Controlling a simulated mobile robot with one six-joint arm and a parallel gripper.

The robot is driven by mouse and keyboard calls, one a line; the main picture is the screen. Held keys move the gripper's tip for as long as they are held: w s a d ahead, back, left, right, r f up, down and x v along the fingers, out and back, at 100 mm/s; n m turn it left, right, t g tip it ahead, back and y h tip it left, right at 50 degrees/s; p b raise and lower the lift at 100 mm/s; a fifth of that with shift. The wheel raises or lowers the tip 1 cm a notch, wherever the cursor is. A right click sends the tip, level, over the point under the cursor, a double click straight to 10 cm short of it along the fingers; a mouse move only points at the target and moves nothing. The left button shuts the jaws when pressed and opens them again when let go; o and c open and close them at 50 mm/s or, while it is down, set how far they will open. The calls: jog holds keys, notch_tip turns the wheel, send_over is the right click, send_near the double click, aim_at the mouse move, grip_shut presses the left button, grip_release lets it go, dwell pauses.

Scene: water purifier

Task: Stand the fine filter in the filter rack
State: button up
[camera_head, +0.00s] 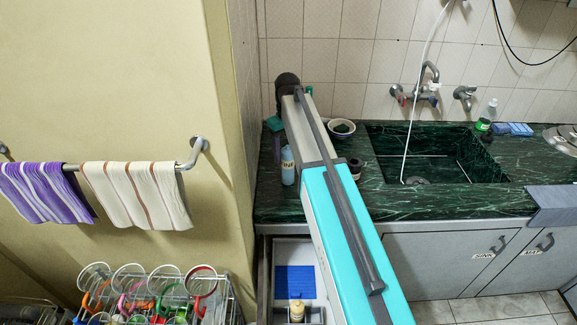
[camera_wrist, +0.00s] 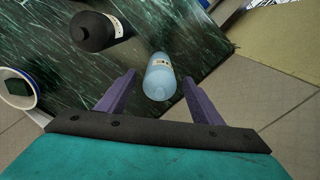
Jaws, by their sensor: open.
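A light blue bottle-shaped cartridge with a pale label, which looks like the fine filter (camera_head: 288,170), stands on the green counter near its left end. In the wrist view the fine filter (camera_wrist: 159,84) shows between the two purple fingers of my gripper (camera_wrist: 159,77). The fingers are open, with a gap on each side of it; contact is not visible. In the head view my arm hides most of the gripper. An open drawer below the counter holds a cream cartridge (camera_head: 297,310) in a grey holder (camera_head: 314,315), perhaps the filter rack; my arm partly covers the drawer.
A black cartridge (camera_wrist: 92,31) stands near the filter; it also shows beside my arm in the head view (camera_head: 355,168). A white bowl (camera_head: 341,129) is behind. The sink (camera_head: 440,160) lies right. A blue mat (camera_head: 294,282) lies in the drawer. A cup rack (camera_head: 150,295) is at lower left.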

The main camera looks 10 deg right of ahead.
aim_at(288, 160)
jog(key=shift+f+p, duration=0.95)
jog(key=shift+f, duration=1.4)
jog(key=c, duration=1.2)
jog(key=shift+c, duration=0.2)
jog(key=shift+r, duration=0.25)
jog(key=shift+w+r+b, duration=0.1)
jog(key=shift+r+b, duration=0.85)
jog(key=shift+r, duration=0.55)
jog(key=s+d+b, duration=0.1)
jog(key=s+b, duration=0.1)
jog(key=s, duration=0.6)
jog(key=s+d+r+b, duration=0.1)
jog(key=s+b, duration=0.1)
jog(key=s, duration=0.6)
jog(key=shift+d+r, duration=0.3)
jog(key=shift+w, duration=0.1)
